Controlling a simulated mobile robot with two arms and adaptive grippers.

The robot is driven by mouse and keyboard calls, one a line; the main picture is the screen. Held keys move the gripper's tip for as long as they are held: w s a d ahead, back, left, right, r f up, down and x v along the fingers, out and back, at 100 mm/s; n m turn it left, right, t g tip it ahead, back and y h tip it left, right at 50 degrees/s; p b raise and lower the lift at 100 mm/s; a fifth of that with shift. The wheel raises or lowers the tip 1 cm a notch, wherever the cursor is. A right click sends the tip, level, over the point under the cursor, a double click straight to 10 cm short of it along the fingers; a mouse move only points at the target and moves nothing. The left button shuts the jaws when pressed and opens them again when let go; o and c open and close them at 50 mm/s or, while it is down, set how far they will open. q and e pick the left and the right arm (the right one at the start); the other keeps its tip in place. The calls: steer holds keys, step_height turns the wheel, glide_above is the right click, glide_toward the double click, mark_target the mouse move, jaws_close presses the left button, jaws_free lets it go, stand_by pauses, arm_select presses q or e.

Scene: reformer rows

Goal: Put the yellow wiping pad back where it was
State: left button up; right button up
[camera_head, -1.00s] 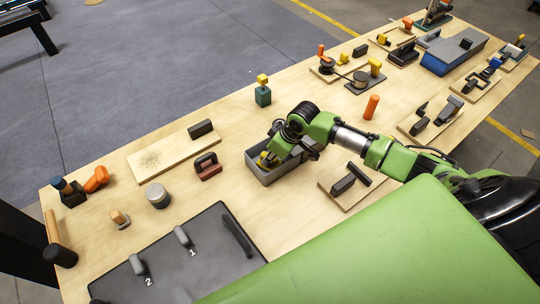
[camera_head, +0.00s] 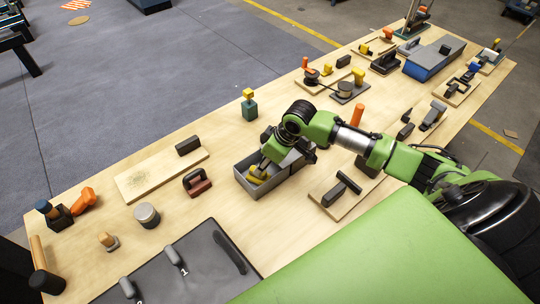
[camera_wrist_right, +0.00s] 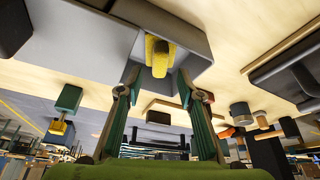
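The yellow wiping pad (camera_head: 258,175) lies inside a grey open box (camera_head: 285,190) in the middle of the bench. In the right wrist view the pad (camera_wrist_right: 155,55) shows as a yellow body with an upright grip, inside the grey box (camera_wrist_right: 80,45). My right gripper (camera_head: 264,164) reaches down over the box from the right. In its wrist view the two fingers (camera_wrist_right: 157,80) are spread, with a gap on both sides of the pad's grip. The head view partly hides the fingertips behind the wrist. My left gripper is in neither view.
A dark red block with a handle (camera_head: 197,184) stands left of the box. A board with a black block (camera_head: 188,146) lies behind it. A teal block with a yellow top (camera_head: 249,108) stands beyond the box. A dark mat with numbered handles (camera_head: 200,265) lies in front.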

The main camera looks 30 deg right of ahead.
steer(key=v, duration=0.6)
steer(key=shift+r, duration=0.35)
steer(key=shift+s+d, duration=0.1)
steer(key=shift+s, duration=0.1)
